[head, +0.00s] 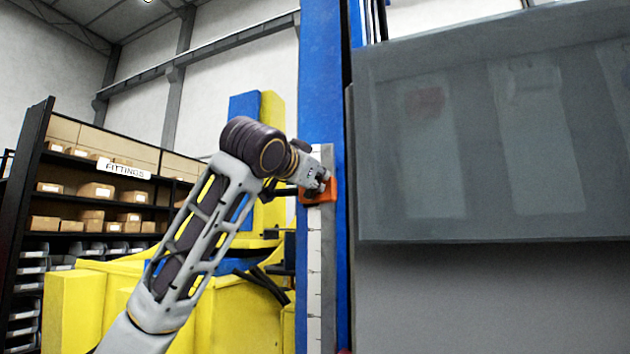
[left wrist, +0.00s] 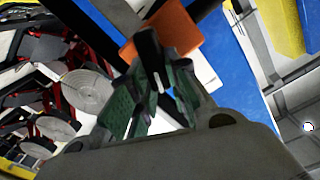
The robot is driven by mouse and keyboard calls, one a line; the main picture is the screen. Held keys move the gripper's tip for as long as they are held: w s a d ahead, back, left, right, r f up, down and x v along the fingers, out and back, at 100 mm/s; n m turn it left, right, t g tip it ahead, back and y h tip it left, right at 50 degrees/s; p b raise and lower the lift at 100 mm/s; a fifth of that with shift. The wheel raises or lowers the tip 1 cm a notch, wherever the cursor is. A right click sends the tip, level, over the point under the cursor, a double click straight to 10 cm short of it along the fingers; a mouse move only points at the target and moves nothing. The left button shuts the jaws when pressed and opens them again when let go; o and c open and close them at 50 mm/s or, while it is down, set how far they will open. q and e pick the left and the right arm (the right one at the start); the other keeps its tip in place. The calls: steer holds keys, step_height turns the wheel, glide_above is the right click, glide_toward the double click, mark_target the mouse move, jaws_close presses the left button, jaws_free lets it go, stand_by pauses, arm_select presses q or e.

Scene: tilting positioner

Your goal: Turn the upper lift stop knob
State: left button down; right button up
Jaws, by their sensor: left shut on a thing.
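An orange stop block (head: 333,190) sits on the white graduated scale (head: 315,265) that runs up the blue column. My left gripper (head: 317,185) reaches it from the left and is shut at its front face. In the left wrist view the orange block (left wrist: 177,30) lies just beyond the dark green fingers of my left gripper (left wrist: 160,62). The fingers are closed on the stop's knob, which they and the gripper body mostly hide, so its turn angle cannot be told. My right gripper is not in view.
The blue column (head: 322,80) stands behind the scale. A large grey panel (head: 490,140) fills the right side close by. Yellow machinery (head: 235,310) with black cables is below and behind my left arm. A fittings shelf (head: 105,200) with boxes stands at the far left.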

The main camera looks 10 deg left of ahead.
arm_select(q)
steer(key=n+b, duration=0.1)
steer(key=n, duration=0.1)
steer(key=n+b, duration=0.1)
steer(key=n, duration=0.2)
steer(key=shift+a+n, duration=0.3)
steer(key=shift+a, duration=0.1)
steer(key=n, duration=0.1)
steer(key=n+b, duration=0.1)
steer(key=shift+w+a+n, duration=0.1)
steer(key=shift+a+n, duration=0.15)
steer(key=shift+n, duration=0.15)
steer(key=n, duration=0.3)
steer(key=shift+a+f+n+b, duration=0.15)
steer(key=shift+a+n+b, duration=0.15)
steer(key=shift+b, duration=0.1)
steer(key=n, duration=0.3)
steer(key=n+b, duration=0.1)
steer(key=n, duration=0.1)
steer(key=shift+w+a+f, duration=0.15)
steer(key=shift+a+f, duration=0.1)
steer(key=shift+f, duration=0.1)
steer(key=n, duration=0.5)
steer(key=shift+a+f+n, duration=0.15)
steer(key=shift+f+n, duration=0.15)
steer(key=shift+f, duration=0.1)
steer(key=shift+f+n, duration=0.1)
steer(key=shift+n, duration=0.2)
